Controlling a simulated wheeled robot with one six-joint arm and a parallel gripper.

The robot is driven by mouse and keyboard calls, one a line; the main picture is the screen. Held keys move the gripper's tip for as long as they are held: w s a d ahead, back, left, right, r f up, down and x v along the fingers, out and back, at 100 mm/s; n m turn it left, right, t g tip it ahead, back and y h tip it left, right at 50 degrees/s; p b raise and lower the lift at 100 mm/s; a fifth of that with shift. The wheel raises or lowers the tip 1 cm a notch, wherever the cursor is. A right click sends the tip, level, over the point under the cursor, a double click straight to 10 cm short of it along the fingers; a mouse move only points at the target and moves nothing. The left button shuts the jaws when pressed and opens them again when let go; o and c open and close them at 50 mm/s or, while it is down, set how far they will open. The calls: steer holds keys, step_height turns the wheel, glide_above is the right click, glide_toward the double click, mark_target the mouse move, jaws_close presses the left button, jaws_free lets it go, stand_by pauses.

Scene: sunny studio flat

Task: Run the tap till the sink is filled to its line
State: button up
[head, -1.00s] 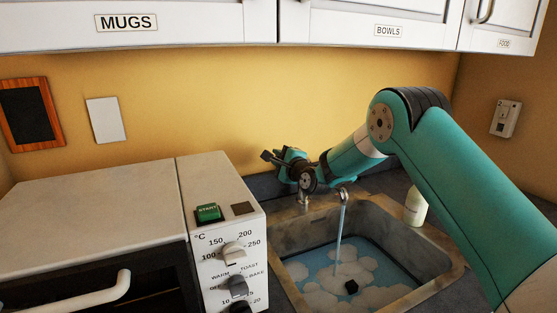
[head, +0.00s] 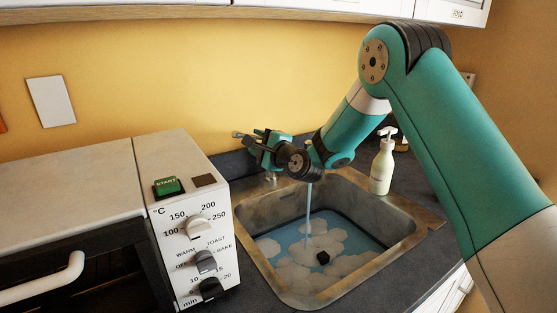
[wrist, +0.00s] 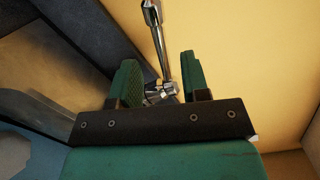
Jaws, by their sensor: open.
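The metal sink (head: 400,224) holds blue water (head: 357,243) with pale suds. A dark line (head: 372,233) runs around its inner wall close to the water's edge; I cannot tell whether the water touches it. A stream (head: 309,196) falls into the water from the tap, whose spout is mostly hidden behind my arm in the head view. My gripper (head: 244,136) is over the tap's base at the sink's back edge. In the wrist view, the chrome tap (wrist: 160,45) shows beyond and between the open fingers of my gripper (wrist: 161,78); contact is unclear.
A white soap bottle (head: 381,168) stands right of the sink. A white toaster oven (head: 150,150) with knobs stands close on the left. Cabinets hang above.

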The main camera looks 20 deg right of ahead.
steer(key=b+v, duration=0.3)
steer(key=v, duration=0.6)
steer(key=shift+b, duration=0.3)
stand_by(6.8)
